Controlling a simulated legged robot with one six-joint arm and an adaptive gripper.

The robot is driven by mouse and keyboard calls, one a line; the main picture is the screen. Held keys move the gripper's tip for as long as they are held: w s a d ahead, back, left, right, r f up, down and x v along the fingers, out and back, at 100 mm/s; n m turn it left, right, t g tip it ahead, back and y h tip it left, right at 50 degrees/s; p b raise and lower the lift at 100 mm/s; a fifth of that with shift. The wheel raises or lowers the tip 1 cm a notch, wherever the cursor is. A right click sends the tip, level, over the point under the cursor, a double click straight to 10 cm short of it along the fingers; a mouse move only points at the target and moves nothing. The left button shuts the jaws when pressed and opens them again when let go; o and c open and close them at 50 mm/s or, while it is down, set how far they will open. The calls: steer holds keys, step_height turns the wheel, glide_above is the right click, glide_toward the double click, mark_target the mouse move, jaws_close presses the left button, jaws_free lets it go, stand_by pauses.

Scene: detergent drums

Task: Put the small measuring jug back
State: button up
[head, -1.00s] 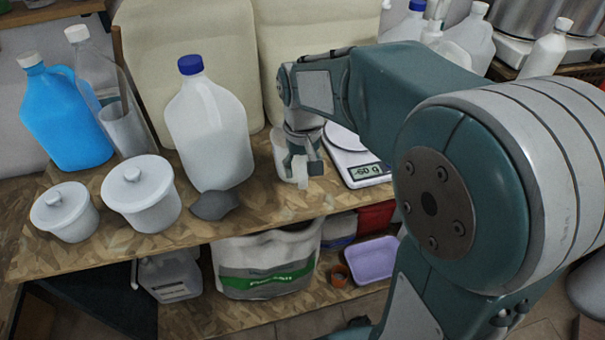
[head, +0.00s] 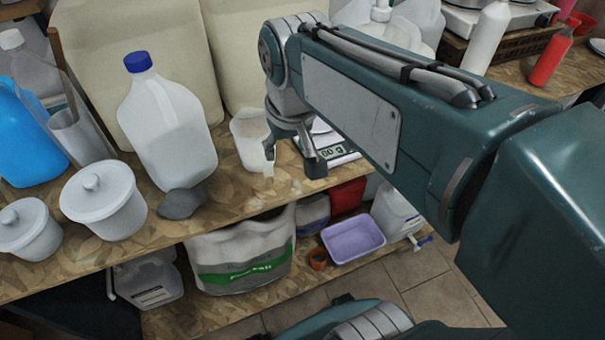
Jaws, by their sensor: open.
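The small measuring jug (head: 248,137), whitish and translucent, stands upright on the wooden bench, in front of the big cream drums. My gripper (head: 292,155) points down just to the right of the jug, its fingers spread and nothing seen between them. The left finger overlaps the jug's right edge in the picture; I cannot tell whether it touches. The white scale (head: 342,156) is behind and right of my gripper, partly hidden by it and my arm. Only the end of its display shows, reading about "00 g".
A white jug with a blue cap (head: 165,125) stands left of the measuring jug, with a grey scoop (head: 182,203) before it. Lidded white pots (head: 103,205) are further left. Below are a large sack (head: 240,250) and a purple tub (head: 354,240).

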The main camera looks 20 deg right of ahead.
steer(key=s+f+t, duration=0.2)
steer(key=s+f, duration=0.1)
steer(key=s, duration=0.4)
steer(key=shift+s+d+f+t, duration=0.25)
steer(key=shift+s+d+t, duration=0.1)
steer(key=shift+s+t, duration=0.05)
stand_by(0.7)
